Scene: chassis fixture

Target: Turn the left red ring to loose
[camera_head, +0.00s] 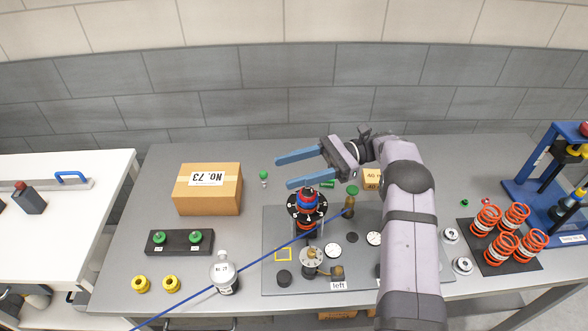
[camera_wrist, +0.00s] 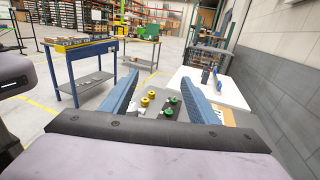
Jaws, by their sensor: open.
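A shock-absorber-like unit stands upright on the grey fixture plate (camera_head: 272,236), with a black disc with white marks (camera_head: 293,211) near its top. A red ring (camera_head: 308,206) sits above the disc, under a blue cap (camera_head: 309,196). I cannot tell whether it is tight or loose. A "left" label (camera_head: 338,286) lies at the plate's front edge. My gripper (camera_head: 282,172) is open and empty, its blue fingers pointing left, behind and above the unit, apart from the ring. In the wrist view my gripper (camera_wrist: 161,78) shows nothing between its fingertips; the ring is not visible there.
A cardboard box (camera_head: 208,190) stands left. A black block with green knobs (camera_head: 180,242), yellow parts (camera_head: 156,284) and a white bottle (camera_head: 224,273) are front left. A blue line crosses towards the unit. Orange springs (camera_head: 500,234) and a blue press (camera_head: 555,185) stand right.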

